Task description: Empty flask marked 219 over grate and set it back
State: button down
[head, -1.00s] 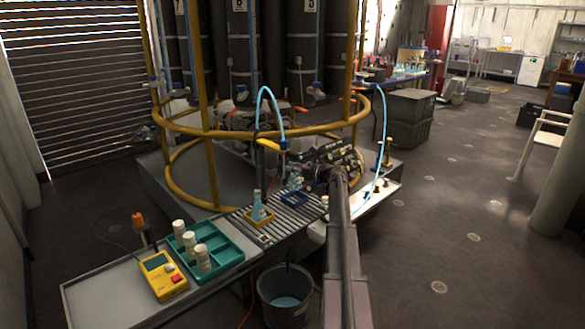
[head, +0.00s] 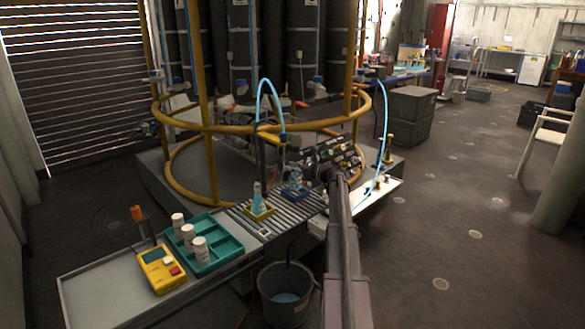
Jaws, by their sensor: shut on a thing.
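My gripper (head: 303,172) is at the far side of the slatted grate (head: 285,216), with my arm reaching up to it from the bottom of the head view. It is shut on a small clear flask (head: 296,181), which looks about upright just above or in a blue holder (head: 293,194). I cannot tell whether its base touches the holder. A second flask (head: 257,199) with pale blue liquid stands in a yellow holder (head: 262,217) to the left. The number 219 is not readable on either flask. The held flask's contents are too small to judge.
A teal tray (head: 222,250) with several white jars and a yellow meter (head: 160,268) are on the left bench. A grey bucket (head: 285,290) stands below the grate. Yellow hoop rails (head: 232,130) and a blue hose (head: 268,88) rise behind. Open floor lies right.

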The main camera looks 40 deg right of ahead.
aim_at(292, 174)
jog(key=shift+f, duration=0.25)
dwell(0.4)
jog(key=shift+f+b, duration=0.7)
jog(key=shift+b, duration=0.2)
jog(key=shift+f+b, duration=0.95)
jog(key=shift+b, duration=0.05)
dwell(1.0)
jog(key=shift+c, duration=1.5)
grip_release()
jog(key=o, duration=0.3)
jog(key=shift+r, duration=0.1)
